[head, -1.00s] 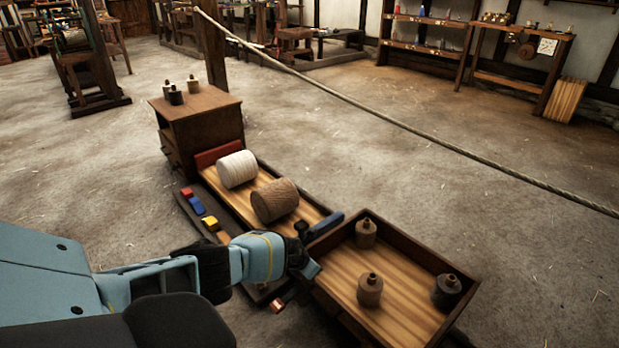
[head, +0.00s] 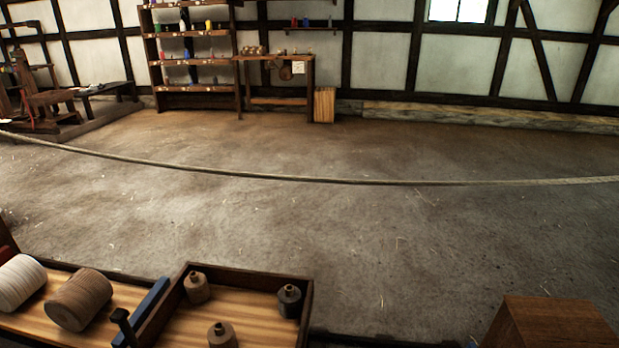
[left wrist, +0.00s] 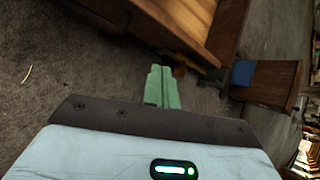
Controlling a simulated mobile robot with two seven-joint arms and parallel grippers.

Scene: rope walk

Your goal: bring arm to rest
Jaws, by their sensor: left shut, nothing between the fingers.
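My left gripper (left wrist: 162,88) shows in the left wrist view as two green fingers pressed together, with nothing between them. It points toward the underside or edge of a wooden piece (left wrist: 185,25) and is apart from it, over grey floor. My left arm is out of the head view. My right gripper is in neither view.
A wooden tray (head: 308,310) with several small bottles stands at the bottom left of the head view. Beside it lie a white spool (head: 18,283) and a brown spool (head: 80,300). A wooden box (head: 555,322) is at lower right. A rope (head: 300,179) spans the open floor.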

